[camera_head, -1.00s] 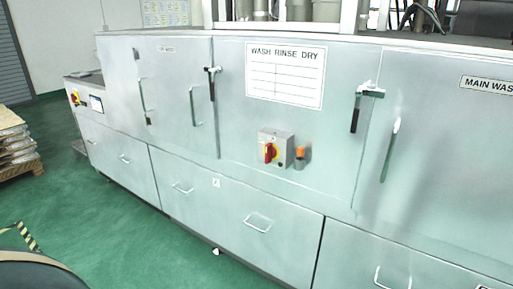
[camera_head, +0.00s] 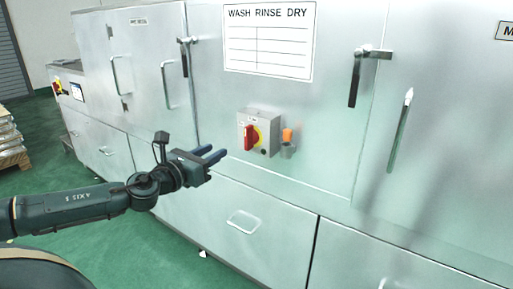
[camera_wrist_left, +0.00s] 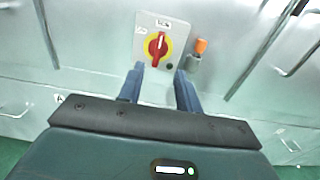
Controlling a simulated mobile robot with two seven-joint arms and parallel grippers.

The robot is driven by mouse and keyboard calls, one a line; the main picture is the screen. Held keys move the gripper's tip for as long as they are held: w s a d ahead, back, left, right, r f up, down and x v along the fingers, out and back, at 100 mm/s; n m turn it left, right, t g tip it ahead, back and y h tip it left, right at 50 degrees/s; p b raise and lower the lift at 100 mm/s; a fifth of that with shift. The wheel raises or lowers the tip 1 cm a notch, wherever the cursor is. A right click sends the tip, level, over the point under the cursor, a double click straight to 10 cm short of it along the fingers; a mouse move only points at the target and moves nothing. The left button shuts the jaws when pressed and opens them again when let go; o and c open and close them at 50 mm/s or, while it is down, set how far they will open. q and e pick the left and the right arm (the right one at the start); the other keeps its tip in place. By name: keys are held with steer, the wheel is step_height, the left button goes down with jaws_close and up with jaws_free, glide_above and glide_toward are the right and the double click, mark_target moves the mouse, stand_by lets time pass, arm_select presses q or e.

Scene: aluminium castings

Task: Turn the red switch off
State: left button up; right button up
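The red switch (camera_head: 249,138) is a red rotary handle on a yellow plate, on a grey box (camera_head: 268,119) fixed to the metal machine front. In the head view its handle stands roughly upright. It also shows in the left wrist view (camera_wrist_left: 157,46), upright with a slight tilt, just beyond the fingertips. My left gripper (camera_head: 219,153) is open and empty, to the left of the box and pointing toward it. In the left wrist view its two blue fingers (camera_wrist_left: 159,70) are apart, below the switch. My right gripper is not in view.
An orange-topped part in a metal holder (camera_head: 287,142) sits just right of the switch box. Door handles (camera_head: 354,80) stick out from the machine front. A drawer handle (camera_head: 243,221) is below. A second red switch (camera_head: 57,87) is at the far left.

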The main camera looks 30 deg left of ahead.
mark_target(245, 137)
arm_select(q)
steer(key=w+p, duration=0.1)
steer(key=w, duration=0.3)
steer(key=w+p, duration=0.1)
steer(key=w, duration=0.4)
steer(key=w+d+f+p, duration=0.1)
steer(key=w, duration=0.4)
steer(key=shift+d+p, duration=0.1)
steer(key=shift+p, duration=0.2)
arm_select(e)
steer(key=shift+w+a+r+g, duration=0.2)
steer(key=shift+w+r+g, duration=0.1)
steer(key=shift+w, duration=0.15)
arm_select(q)
steer(key=shift+f, duration=0.1)
jaws_close()
